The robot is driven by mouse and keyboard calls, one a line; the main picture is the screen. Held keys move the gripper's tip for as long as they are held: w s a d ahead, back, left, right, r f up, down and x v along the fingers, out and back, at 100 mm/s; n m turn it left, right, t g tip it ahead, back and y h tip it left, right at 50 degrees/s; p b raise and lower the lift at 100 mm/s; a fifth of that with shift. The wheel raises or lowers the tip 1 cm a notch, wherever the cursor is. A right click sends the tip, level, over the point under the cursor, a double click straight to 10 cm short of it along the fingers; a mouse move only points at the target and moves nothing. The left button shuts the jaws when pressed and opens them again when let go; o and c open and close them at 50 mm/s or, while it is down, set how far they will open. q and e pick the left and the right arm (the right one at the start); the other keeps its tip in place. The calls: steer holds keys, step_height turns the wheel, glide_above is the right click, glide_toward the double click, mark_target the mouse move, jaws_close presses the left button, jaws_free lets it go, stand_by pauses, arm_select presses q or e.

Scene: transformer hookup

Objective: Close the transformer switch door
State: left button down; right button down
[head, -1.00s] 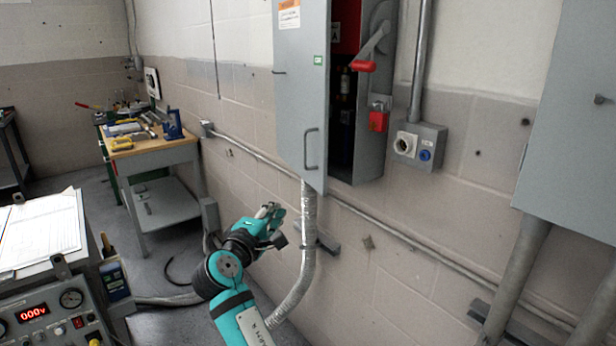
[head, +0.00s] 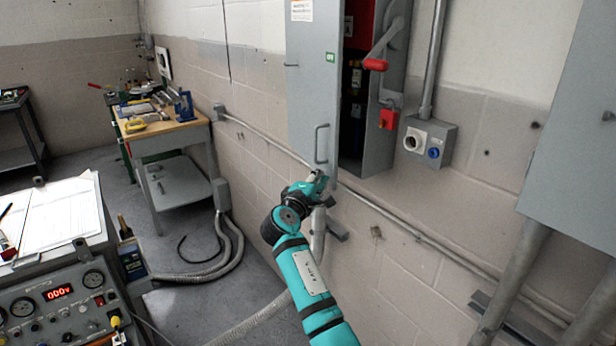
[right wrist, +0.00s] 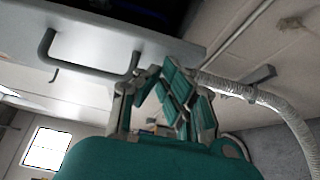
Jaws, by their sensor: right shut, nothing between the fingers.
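The grey switch door (head: 313,85) stands open at the left of the switch box (head: 380,150), whose dark inside shows. The door has a bar handle (head: 321,144) near its lower edge; the handle also shows in the right wrist view (right wrist: 91,65). My right gripper (head: 322,178) is shut and empty near the door's lower edge, just below the handle. In the right wrist view its fingertips (right wrist: 150,73) are beside the handle's right end; I cannot tell whether they touch the door. My left gripper is not in view.
A lever with a red grip (head: 376,65) and a red padlock (head: 388,119) are at the box. A socket box (head: 431,141) is on the wall to its right. A flexible conduit (head: 318,232) hangs below. A control console (head: 60,305) stands at lower left, a workbench (head: 165,130) behind.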

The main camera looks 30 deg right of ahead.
steer(key=shift+f, duration=0.1)
steer(key=s+d, duration=0.1)
steer(key=d, duration=0.8)
steer(key=shift+s+r, duration=0.2)
